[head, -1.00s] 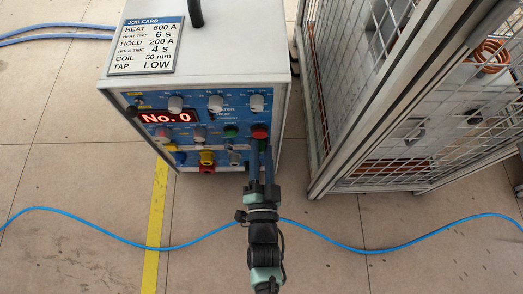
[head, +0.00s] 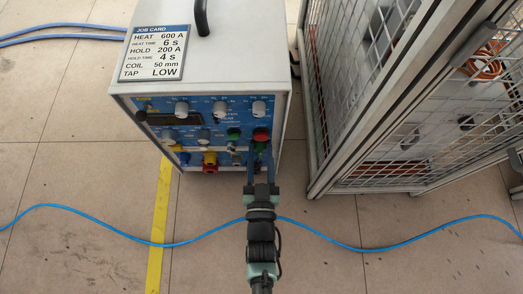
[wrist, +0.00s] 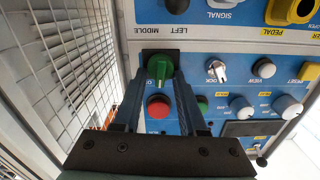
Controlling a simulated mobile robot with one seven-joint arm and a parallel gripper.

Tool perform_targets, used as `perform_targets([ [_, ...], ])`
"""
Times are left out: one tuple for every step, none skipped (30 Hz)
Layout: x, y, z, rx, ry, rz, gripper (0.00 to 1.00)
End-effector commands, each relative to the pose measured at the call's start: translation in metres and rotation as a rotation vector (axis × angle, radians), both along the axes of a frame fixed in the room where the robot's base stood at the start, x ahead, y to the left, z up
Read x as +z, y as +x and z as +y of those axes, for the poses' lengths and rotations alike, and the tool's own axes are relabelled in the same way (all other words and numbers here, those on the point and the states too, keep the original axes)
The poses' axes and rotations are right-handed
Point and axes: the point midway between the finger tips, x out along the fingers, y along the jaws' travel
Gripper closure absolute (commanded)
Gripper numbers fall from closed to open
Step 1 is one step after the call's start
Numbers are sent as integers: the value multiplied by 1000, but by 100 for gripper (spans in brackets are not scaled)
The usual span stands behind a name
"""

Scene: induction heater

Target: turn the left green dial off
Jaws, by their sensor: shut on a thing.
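The green dial (wrist: 159,68) sits on a black square plate on the heater's blue front panel, near the words LEFT and MIDDLE in the wrist view. Its grip runs nearly upright in that view, tilted slightly. My gripper (wrist: 162,88) has one finger on each side of the dial and is shut on it. In the head view my gripper (head: 259,158) reaches the panel's lower right, just below the red button (head: 261,135). The fingers partly hide the dial there. The heater's display (head: 174,118) is dark.
A green button (head: 233,134) and several grey knobs, such as one top right (head: 259,108), are close by. A metal mesh cage (head: 375,100) stands to the right of the heater. A blue cable (head: 120,229) crosses the floor.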

Motion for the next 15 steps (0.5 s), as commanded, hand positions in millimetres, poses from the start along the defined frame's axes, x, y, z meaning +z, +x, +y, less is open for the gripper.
perform_targets([
  [1,-1,0,-2,-46,0,100],
  [1,-1,0,-2,-74,1,100],
  [0,-1,1,-2,-112,1,100],
  [0,-1,1,-2,-141,1,100],
  [0,-1,1,-2,-169,2,100],
  [0,-1,2,-1,-207,2,100],
  [0,-1,2,-1,-234,2,100],
  [0,-1,2,-2,-263,2,100],
  [0,-1,2,-2,-302,2,100],
  [-1,-1,3,-1,-331,2,100],
  [-1,-1,3,-2,-359,1,100],
  [-1,-1,3,-2,-396,1,100],
  [-1,-1,4,-1,-424,1,100],
  [-1,-1,4,-1,-452,1,100],
  [-1,-1,4,-2,-488,2,100],
])
